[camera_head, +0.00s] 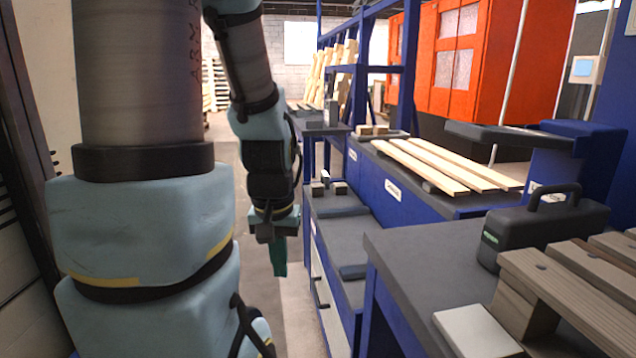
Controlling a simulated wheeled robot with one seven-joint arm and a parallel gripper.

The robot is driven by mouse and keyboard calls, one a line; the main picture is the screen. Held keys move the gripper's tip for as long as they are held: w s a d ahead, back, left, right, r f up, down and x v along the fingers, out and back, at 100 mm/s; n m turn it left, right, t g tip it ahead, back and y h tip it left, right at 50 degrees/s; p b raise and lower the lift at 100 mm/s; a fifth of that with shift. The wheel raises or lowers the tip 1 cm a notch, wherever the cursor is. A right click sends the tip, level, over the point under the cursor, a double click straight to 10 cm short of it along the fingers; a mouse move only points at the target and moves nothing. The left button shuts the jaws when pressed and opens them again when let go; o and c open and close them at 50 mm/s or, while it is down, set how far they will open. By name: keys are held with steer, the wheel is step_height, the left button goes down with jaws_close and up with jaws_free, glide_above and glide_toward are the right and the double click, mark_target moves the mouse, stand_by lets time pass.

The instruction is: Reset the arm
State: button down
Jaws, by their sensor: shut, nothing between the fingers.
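My arm fills the left side of the head view, with its thick lower links in front and a slimmer upper link coming down behind them. My gripper (279,256) hangs at the end of this link, pointing down over the floor of the aisle. Its green fingers are together with nothing between them. It is to the left of the blue workbenches and appears apart from them. Part of the forearm is hidden behind the nearer arm link.
Blue benches (383,187) run along the right, bearing pale planks (425,165). A black case (540,235) and a wooden pallet (575,285) stand on the near grey bench. An orange cabinet (470,60) is behind. The aisle floor (297,315) looks clear.

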step_height(320, 180, up, 15)
steer(key=p, duration=1.3)
steer(key=shift+w+d, duration=0.15)
